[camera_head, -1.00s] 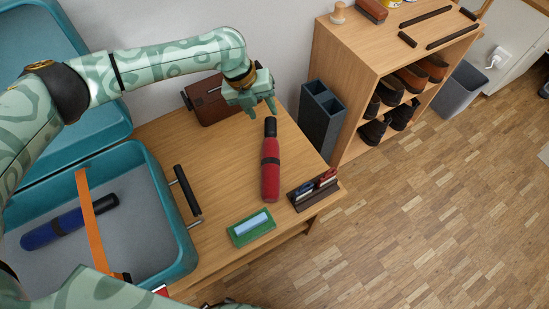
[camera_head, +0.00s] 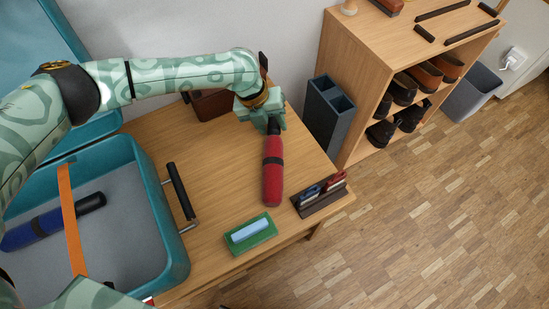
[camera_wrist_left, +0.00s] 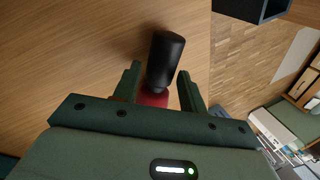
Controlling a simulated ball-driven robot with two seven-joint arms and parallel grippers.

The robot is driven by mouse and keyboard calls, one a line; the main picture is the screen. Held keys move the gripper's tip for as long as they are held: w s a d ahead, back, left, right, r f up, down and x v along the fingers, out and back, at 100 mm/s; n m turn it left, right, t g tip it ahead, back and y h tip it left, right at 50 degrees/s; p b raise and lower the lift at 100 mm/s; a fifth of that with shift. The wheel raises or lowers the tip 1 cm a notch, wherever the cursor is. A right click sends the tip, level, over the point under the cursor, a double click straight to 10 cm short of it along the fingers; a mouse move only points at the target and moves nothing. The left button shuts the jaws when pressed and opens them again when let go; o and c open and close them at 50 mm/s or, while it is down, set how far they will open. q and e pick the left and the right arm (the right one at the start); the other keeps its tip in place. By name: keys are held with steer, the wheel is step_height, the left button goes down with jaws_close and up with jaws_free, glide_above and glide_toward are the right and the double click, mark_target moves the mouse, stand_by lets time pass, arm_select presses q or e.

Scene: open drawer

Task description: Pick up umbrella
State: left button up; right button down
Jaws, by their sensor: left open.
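A red folded umbrella (camera_head: 272,180) with a black band and black handle lies on the wooden table. In the left wrist view its black handle (camera_wrist_left: 165,58) lies between the two fingers, and a bit of red body shows below it. My left gripper (camera_head: 272,124) is open at the handle end, with a finger on each side and small gaps visible. A second, blue umbrella (camera_head: 45,231) with a black handle lies in the open teal case (camera_head: 170,232), partly behind an orange strap (camera_head: 71,220). My right gripper is out of view.
A green tray with a pale blue block (camera_head: 250,232) and a dark rack (camera_head: 320,196) of small red and blue items stand near the table's front edge. A dark grey stand (camera_head: 326,118) and a wooden shoe shelf (camera_head: 357,75) are to the right. A brown case (camera_head: 212,104) is behind.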

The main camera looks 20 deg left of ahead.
arm_select(q)
steer(key=shift+f, duration=0.5)
steer(key=shift+d+r, duration=0.1)
steer(key=shift+r, duration=0.05)
steer(key=shift+c, duration=0.3)
jaws_close()
